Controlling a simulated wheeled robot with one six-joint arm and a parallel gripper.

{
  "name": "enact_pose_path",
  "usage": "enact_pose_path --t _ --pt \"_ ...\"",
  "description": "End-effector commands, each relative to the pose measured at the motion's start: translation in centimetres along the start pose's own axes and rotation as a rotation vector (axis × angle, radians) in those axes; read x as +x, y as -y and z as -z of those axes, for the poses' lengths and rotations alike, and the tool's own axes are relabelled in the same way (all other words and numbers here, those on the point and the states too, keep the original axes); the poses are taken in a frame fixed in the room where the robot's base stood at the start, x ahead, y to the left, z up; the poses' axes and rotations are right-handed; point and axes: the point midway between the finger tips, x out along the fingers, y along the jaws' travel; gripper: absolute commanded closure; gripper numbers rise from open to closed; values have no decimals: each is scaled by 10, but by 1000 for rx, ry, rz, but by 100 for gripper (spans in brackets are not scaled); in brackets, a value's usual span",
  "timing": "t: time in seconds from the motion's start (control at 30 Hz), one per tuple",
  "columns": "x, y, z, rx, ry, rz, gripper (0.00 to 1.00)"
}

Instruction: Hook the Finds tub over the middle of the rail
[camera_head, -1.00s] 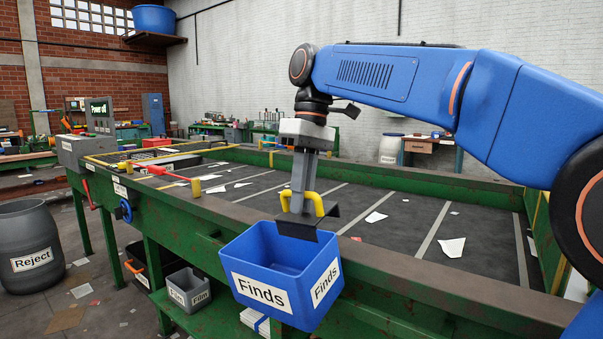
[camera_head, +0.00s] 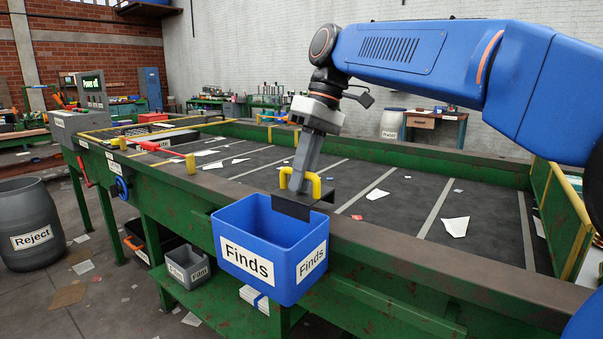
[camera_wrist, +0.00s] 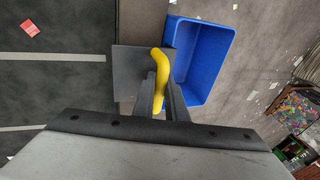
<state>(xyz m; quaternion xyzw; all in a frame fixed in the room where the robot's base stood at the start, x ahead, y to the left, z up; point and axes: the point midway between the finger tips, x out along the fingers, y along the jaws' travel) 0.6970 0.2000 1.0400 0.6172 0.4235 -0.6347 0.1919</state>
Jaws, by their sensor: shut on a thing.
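The blue Finds tub (camera_head: 262,260) hangs at the outer side of the green belt frame, its open top up and its labels facing out. A dark hook plate (camera_head: 291,206) with a yellow handle (camera_head: 316,187) rises from its belt-side edge. My gripper (camera_head: 301,180) is shut on the yellow handle, above the rail (camera_head: 370,239). The wrist view shows the yellow handle (camera_wrist: 160,75) between the fingers, the dark plate over the rail and the tub (camera_wrist: 205,60) beside it. Whether the hook rests on the rail or sits just above it, I cannot tell.
The belt (camera_head: 400,200) carries scattered paper scraps.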

Motion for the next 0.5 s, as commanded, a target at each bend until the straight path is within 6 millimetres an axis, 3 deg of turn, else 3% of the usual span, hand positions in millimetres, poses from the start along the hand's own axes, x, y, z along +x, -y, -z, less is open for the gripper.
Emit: enact_pose_path --t 0.5 --pt "19 -6 -3 -1 0 -1 100"
